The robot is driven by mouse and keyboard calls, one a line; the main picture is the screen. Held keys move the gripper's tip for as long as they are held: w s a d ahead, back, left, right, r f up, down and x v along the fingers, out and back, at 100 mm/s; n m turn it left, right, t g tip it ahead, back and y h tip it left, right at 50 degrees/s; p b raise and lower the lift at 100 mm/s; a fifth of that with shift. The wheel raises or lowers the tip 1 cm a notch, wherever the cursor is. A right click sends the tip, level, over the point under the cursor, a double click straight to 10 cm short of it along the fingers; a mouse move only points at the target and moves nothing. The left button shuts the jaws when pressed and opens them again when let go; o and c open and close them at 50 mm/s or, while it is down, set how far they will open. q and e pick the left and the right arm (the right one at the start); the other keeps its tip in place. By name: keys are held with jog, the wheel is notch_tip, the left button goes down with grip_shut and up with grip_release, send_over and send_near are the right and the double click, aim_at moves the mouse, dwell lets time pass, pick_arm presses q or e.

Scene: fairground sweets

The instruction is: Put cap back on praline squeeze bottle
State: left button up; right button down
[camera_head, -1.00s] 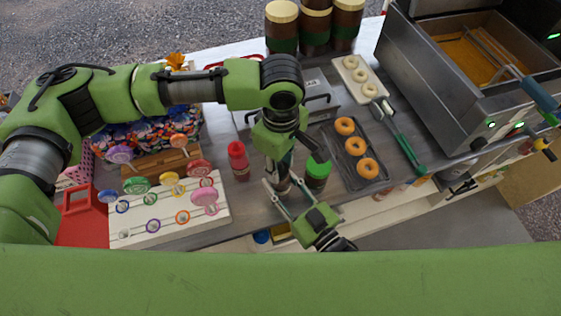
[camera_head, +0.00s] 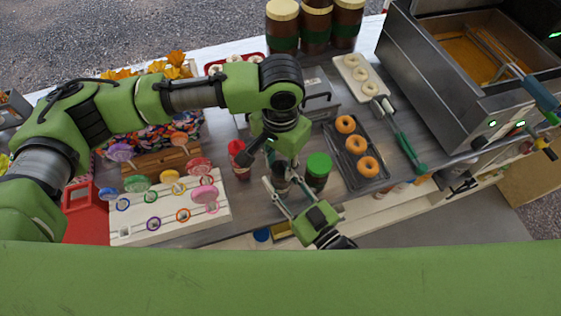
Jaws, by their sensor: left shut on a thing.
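The dark brown praline squeeze bottle (camera_head: 281,185) stands upright on the counter in the head view, between a red bottle and a green-capped one. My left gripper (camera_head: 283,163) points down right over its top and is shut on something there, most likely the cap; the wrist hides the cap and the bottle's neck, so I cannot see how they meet. My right gripper (camera_head: 280,188) comes in low from the right, its two thin fingers on either side of the bottle, and seems shut on it.
The red bottle (camera_head: 242,173) is close on the left, partly behind my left wrist; the green-capped bottle (camera_head: 318,172) is close on the right. A dark tray (camera_head: 338,160) of doughnuts, a white lollipop stand (camera_head: 130,237) and a fryer (camera_head: 430,100) surround them.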

pick_arm(q)
jog(key=m, duration=0.8)
jog(key=shift+w, duration=0.1)
jog(key=m, duration=0.9)
jog(key=shift+m, duration=0.4)
jog(key=o, duration=0.8)
notch_tip(320, 180, up, 12)
